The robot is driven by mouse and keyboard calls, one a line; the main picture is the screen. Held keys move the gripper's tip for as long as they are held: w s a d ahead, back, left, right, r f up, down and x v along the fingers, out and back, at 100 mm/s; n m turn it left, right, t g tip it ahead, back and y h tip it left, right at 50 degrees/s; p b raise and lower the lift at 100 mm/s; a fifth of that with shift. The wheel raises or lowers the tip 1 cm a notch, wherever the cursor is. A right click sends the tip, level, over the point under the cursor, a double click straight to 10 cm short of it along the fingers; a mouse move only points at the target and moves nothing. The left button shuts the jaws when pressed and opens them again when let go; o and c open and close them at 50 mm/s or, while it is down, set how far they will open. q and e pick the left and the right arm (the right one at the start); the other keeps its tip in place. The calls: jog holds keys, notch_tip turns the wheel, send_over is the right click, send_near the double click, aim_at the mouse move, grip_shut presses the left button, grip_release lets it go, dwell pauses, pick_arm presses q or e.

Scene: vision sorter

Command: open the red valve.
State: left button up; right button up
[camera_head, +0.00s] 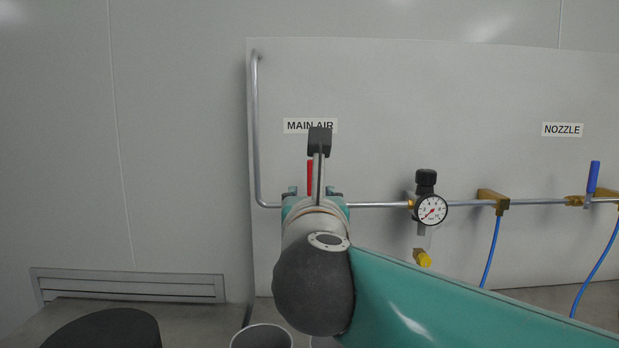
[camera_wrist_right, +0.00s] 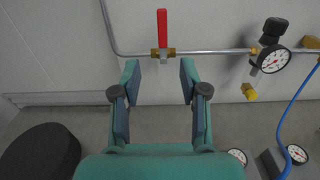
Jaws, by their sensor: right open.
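The red valve handle (camera_wrist_right: 162,28) stands upright, across the horizontal pipe, on a brass valve body (camera_wrist_right: 163,53) in the right wrist view. In the head view only a strip of the red handle (camera_head: 309,178) shows beside my right arm, below the MAIN AIR label; the valve body is hidden. My right gripper (camera_wrist_right: 160,76) is open and empty. Its two fingers point at the panel, one to each side of the valve and a little below it in the picture. I see no contact with the handle. My left gripper is not in view.
Right of the valve, the pipe carries a pressure gauge (camera_head: 432,210) with a black knob, a brass fitting (camera_head: 493,201) with a blue hose, and a blue-handled valve (camera_head: 593,178) near the NOZZLE label (camera_head: 562,130). A dark round object (camera_wrist_right: 40,152) is at lower left.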

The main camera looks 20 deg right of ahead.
aim_at(311, 176)
jog(key=p+x, duration=0.3)
jog(key=x, duration=1.3)
jog(key=shift+d+p, duration=0.1)
jog(key=shift+p, duration=0.25)
jog(key=shift+s, duration=0.1)
grip_shut()
